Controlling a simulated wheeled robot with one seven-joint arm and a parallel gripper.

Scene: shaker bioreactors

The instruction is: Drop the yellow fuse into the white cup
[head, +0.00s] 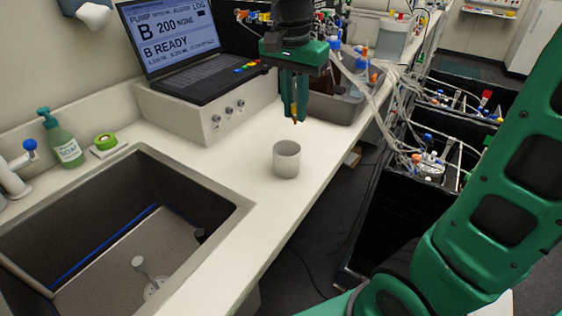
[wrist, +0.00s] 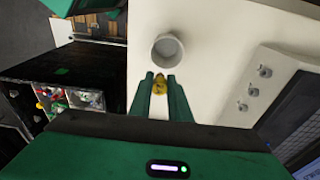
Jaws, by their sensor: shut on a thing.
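My gripper (head: 294,112) points down above the counter, behind the white cup in the head view. It is shut on the yellow fuse (head: 295,121), which shows small between the fingertips. The wrist view also shows the yellow fuse (wrist: 159,84) between the two green fingers. The white cup (head: 286,161) stands upright on the counter near its front edge. In the wrist view the cup (wrist: 167,50) lies just beyond the fingertips, and its visible inside looks empty. The fuse is above the counter and apart from the cup.
A laptop (head: 178,40) sits on a white box with knobs (head: 205,112) left of my gripper. A grey tray (head: 345,105) with tubing stands behind. The counter around the cup is clear.

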